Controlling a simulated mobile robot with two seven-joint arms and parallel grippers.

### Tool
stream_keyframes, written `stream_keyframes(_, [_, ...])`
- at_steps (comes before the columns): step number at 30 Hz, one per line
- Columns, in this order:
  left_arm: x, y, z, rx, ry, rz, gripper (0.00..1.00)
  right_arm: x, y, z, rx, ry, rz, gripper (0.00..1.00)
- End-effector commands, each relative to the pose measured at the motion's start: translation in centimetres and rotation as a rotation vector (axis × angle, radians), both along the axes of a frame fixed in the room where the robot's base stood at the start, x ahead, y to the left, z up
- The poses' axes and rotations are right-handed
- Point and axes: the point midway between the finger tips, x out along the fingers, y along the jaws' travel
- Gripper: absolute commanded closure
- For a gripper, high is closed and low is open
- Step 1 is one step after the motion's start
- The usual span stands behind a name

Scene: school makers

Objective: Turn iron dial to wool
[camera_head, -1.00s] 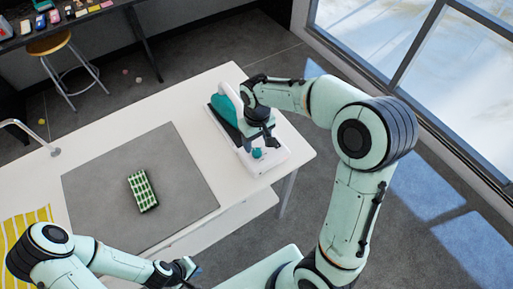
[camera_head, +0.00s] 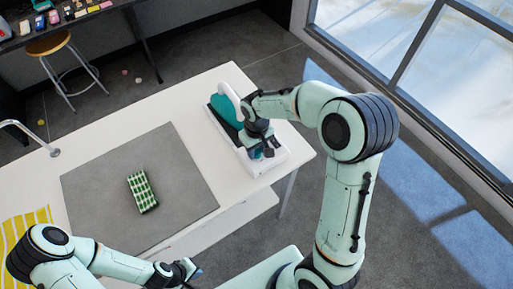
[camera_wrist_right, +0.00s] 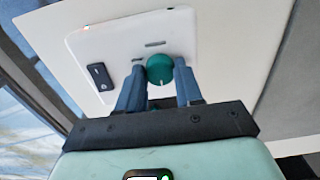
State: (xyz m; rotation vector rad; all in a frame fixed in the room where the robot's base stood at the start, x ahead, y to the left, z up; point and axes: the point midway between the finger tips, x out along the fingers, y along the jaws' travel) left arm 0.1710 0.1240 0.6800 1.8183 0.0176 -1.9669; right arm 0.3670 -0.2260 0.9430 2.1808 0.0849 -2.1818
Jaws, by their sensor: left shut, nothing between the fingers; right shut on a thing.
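The iron (camera_head: 223,110), teal with a white arched handle, sits on a white station near the right end of the white table. The teal round dial (camera_wrist_right: 160,69) is on the station's white face (camera_wrist_right: 100,45), with a small pale mark near its lower edge. My right gripper (camera_wrist_right: 158,74) is shut on the dial, one blue finger on each side. In the head view my right gripper (camera_head: 263,150) is over the front of the station and hides the dial. My left gripper (camera_head: 188,270) is shut and empty at the bottom, away from the iron.
A grey mat (camera_head: 100,190) with a green patterned block (camera_head: 142,192) lies on the table. Yellow striped cloth (camera_head: 28,235) is at the left. A dark switch (camera_wrist_right: 99,76) and a red light sit on the station. Windows stand at the right.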

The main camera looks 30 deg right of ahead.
Motion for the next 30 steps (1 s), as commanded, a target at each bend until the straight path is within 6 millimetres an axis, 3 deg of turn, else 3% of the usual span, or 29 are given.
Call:
stream_keyframes(11, [-0.8,0.0,-0.7,0.0,0.009,0.0,1.0,0.0,0.0,-0.1,0.0,-0.003,-0.107,0.95])
stream_keyframes(30, [-3.0,0.0,-3.0,0.0,0.035,0.0,1.0,0.0,0.0,0.0,0.002,-0.004,-0.679,0.95])
